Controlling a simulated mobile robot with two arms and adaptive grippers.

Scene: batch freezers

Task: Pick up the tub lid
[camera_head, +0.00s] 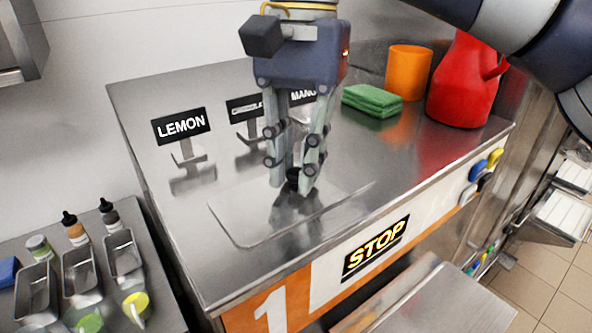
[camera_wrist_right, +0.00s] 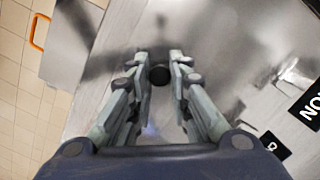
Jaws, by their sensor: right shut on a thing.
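The tub lid (camera_head: 240,222) is a flat, shiny rectangular plate on the steel top of the machine, with a small black knob (camera_head: 292,175) in its middle. My right gripper (camera_head: 292,186) points down over the lid, with its fingers closed on the knob. The wrist view also shows the knob (camera_wrist_right: 159,75) between the two fingers of my right gripper (camera_wrist_right: 160,62). The lid looks level; I cannot tell whether it rests on the surface or is slightly above it. My left gripper is not in view.
Flavour signs, including LEMON (camera_head: 181,126), stand behind the lid. A green sponge (camera_head: 372,100), an orange cup (camera_head: 408,72) and a red jug (camera_head: 466,85) stand at the back right. Metal trays (camera_head: 79,272) and small bottles occupy the lower left counter.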

